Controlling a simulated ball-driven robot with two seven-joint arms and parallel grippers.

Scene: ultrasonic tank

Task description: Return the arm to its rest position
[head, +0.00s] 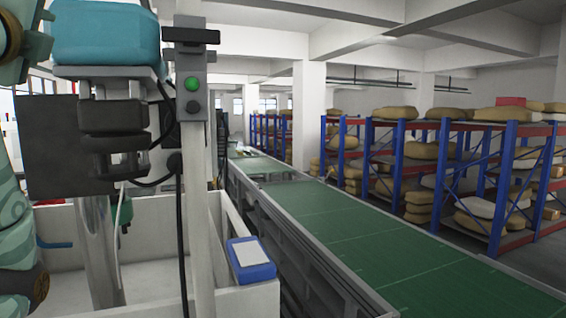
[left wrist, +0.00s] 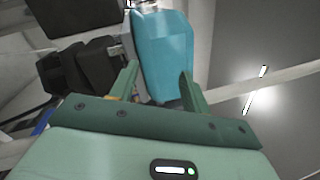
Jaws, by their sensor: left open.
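My left arm (head: 12,215) shows in green pieces along the left edge of the head view; its gripper cannot be made out there. In the left wrist view my left gripper (left wrist: 159,68) is open, with two green fingers apart. A turquoise block (left wrist: 165,50) lies ahead, seen between and beyond the fingers; I cannot tell whether they touch it. What looks like the same turquoise block (head: 105,33) rests on a white plate at the upper left of the head view. My right gripper is in neither view.
Black stacked units (head: 112,130) sit below the plate. A pole carries a grey box with a green button (head: 191,84). A blue box (head: 250,260) sits on the white tank's wall (head: 232,222). A green conveyor (head: 340,225) runs along the right, beside sack-filled racks (head: 440,150).

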